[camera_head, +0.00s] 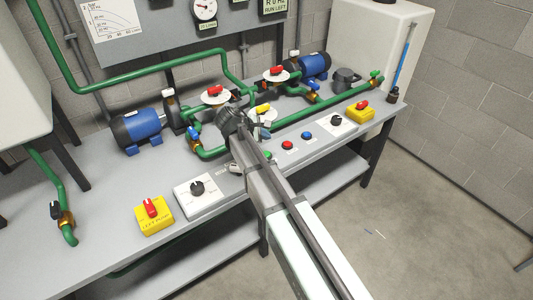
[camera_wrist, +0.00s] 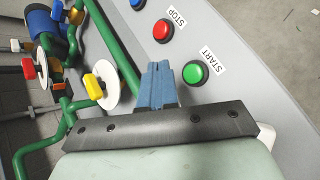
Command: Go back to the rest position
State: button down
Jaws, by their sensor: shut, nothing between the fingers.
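My gripper (camera_wrist: 159,70) shows in the wrist view with its two blue fingers pressed together and nothing between them. It is over the bench front, beside the green START button (camera_wrist: 196,73), which lies just right of the fingertips in the picture. I cannot tell its exact height above the bench. The green button (camera_head: 267,155) is close beside my arm there. The red STOP button (camera_wrist: 163,31) and the blue button (camera_wrist: 138,4) lie in a row with it.
Green pipes (camera_head: 320,110) with valves run along the bench (camera_head: 110,205). Two blue pumps (camera_head: 137,128) (camera_head: 314,65) stand behind. Yellow switch boxes (camera_head: 154,215) (camera_head: 361,111) and white dial plates (camera_head: 197,195) (camera_head: 336,124) sit along the front.

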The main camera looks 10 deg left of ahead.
dwell(0.3)
